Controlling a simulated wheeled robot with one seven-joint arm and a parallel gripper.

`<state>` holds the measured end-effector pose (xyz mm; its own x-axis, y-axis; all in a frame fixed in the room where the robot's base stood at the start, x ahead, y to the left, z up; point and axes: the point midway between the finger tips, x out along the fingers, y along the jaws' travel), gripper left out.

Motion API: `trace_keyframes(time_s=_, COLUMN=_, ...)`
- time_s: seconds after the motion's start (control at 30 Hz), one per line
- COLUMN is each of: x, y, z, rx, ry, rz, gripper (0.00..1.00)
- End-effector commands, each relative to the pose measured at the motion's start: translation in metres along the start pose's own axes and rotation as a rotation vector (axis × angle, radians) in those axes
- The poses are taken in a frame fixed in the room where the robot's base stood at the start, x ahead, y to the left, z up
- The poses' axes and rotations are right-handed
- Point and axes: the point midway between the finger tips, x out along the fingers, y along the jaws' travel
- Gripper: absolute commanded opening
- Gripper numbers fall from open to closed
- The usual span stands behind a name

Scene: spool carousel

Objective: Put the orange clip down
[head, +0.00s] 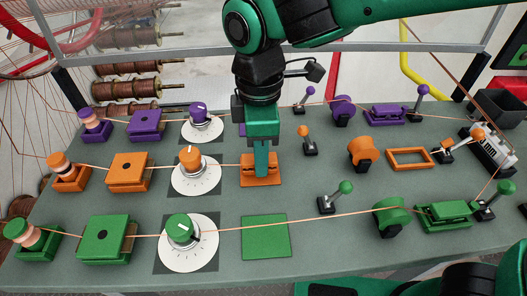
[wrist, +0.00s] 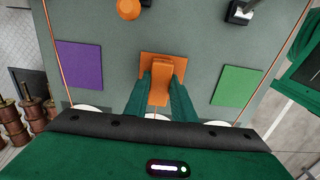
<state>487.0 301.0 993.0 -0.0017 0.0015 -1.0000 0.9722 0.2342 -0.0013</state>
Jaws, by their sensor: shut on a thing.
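My gripper (head: 262,160) is over the orange square pad (head: 247,181) in the middle row, its fingers pointing down and reaching close to the pad. In the wrist view my gripper (wrist: 161,92) is shut on the orange clip (wrist: 160,80), a small upright orange piece between the two green fingers. The orange pad (wrist: 147,60) shows behind the clip there. I cannot tell whether the clip touches the pad. In the head view the clip is mostly hidden by the fingers.
A green pad (head: 265,238) lies in front, bare. The orange dial (head: 189,158) stands left, and an orange lever (head: 305,137) right. An empty orange frame (head: 411,150) lies further right. Thin threads cross the purple, orange and green rows.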

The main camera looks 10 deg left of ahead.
Motion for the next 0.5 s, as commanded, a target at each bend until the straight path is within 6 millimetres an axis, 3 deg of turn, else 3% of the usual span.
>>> trace_keyframes(time_s=0.07, x=0.002, y=0.0, z=0.0003, rx=0.001, ry=-0.001, rz=-0.001, gripper=0.0)
trace_keyframes(time_s=0.1, x=0.0023, y=0.0001, z=0.0003, rx=0.001, ry=0.0, rz=0.0, gripper=0.28)
trace_keyframes(time_s=0.17, x=0.0021, y=0.0, z=0.0003, rx=0.001, ry=0.0, rz=0.0, gripper=0.42)
trace_keyframes(time_s=0.5, x=0.0001, y=0.0, z=0.0001, rx=0.001, ry=0.0, rz=0.0, gripper=0.42)
